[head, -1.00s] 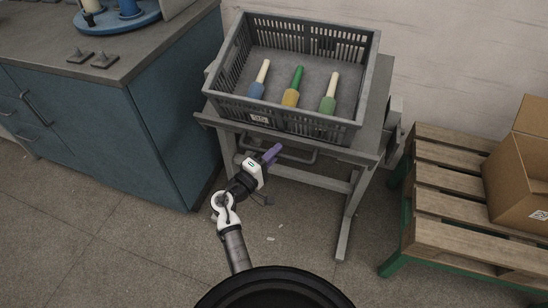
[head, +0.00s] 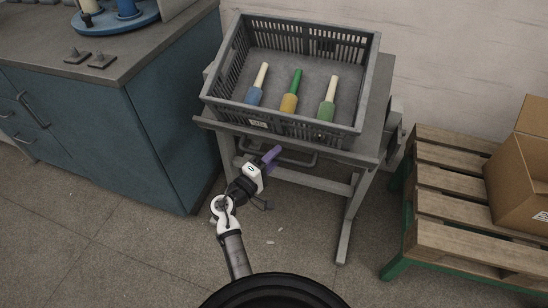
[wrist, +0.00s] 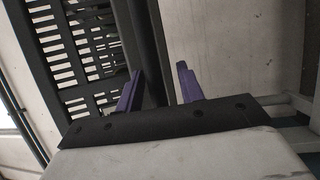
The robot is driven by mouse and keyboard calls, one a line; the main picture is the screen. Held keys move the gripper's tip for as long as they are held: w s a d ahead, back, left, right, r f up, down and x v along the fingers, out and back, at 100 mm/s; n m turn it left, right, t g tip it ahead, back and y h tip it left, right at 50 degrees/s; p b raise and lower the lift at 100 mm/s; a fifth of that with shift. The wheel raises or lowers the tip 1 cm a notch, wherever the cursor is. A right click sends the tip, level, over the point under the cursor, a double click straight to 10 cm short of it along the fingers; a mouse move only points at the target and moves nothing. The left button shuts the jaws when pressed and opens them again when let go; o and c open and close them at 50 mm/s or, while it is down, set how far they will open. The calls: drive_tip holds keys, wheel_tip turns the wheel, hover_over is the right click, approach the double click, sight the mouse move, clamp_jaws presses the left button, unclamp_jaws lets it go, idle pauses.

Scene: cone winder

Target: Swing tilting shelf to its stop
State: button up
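The tilting shelf (head: 368,155) is a grey top on a grey frame, with a dark slatted crate (head: 290,122) on it. Whether the shelf is at its stop cannot be told. A grey bar handle (head: 300,163) hangs below its front edge. My gripper (head: 271,155) is below the front edge, by the handle's left end. In the wrist view my gripper (wrist: 160,88) has its two purple fingers apart. A dark upright-looking edge passes behind the gap; contact is not clear.
The crate holds blue, yellow and green cones (head: 290,103). A blue cabinet (head: 165,115) stands close on the left. A wooden pallet (head: 450,190) with a cardboard box (head: 520,180) stands on the right. Floor between is mostly clear.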

drive_tip(key=b+v, duration=0.1)
drive_tip(key=v, duration=1.3)
drive_tip(key=shift+b, duration=0.35)
drive_tip(key=shift+d+f, duration=0.1)
drive_tip(key=shift+d, duration=0.05)
